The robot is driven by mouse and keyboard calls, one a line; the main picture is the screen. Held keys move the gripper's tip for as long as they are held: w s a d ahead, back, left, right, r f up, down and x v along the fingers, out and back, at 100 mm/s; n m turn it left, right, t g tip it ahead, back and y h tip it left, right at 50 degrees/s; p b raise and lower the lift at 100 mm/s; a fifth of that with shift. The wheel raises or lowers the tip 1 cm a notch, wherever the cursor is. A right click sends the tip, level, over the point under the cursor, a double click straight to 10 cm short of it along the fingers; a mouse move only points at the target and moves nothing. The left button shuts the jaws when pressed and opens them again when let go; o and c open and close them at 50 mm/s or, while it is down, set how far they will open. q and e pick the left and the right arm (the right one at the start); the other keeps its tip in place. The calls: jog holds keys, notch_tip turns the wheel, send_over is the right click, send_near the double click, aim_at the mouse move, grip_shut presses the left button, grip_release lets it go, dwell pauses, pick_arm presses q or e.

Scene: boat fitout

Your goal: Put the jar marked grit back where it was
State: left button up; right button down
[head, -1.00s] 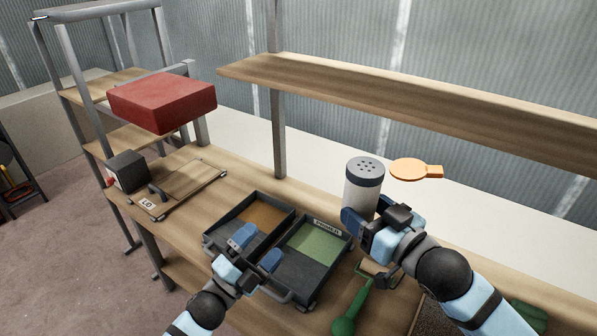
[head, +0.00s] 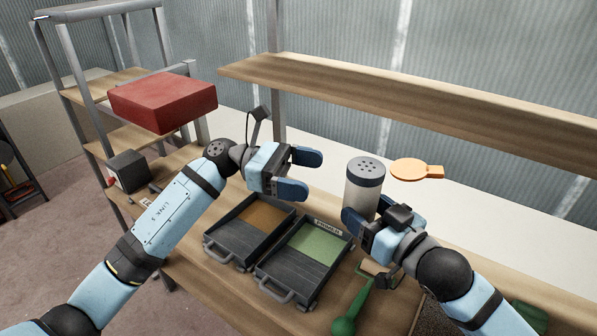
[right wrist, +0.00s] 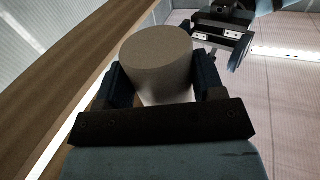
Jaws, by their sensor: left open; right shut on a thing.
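A white jar with a dark, perforated lid (head: 364,184) stands upright in my right gripper (head: 361,220), above the bench. No marking on it is readable from here. In the right wrist view the jar's base (right wrist: 157,52) shows between the two fingers of my right gripper (right wrist: 155,85). My left gripper (head: 305,173) is open and empty, to the left of the jar and apart from it, its fingers pointing right. The left gripper also shows at the top of the right wrist view (right wrist: 225,45).
Two dark trays, one with orange-brown (head: 240,240) and one with green (head: 292,268), sit on the bench below. A green-handled roller (head: 350,312) lies right of them. A wooden shelf (head: 430,105) runs behind. A red box (head: 162,105) is at left. An orange paddle shape (head: 416,170) is behind the jar.

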aim_at(366, 184)
pick_arm(q)
jog(key=x, duration=1.1)
jog(key=c, duration=1.3)
jog(key=shift+r, duration=0.1)
pick_arm(e)
jog(key=shift+c, duration=0.8)
grip_release()
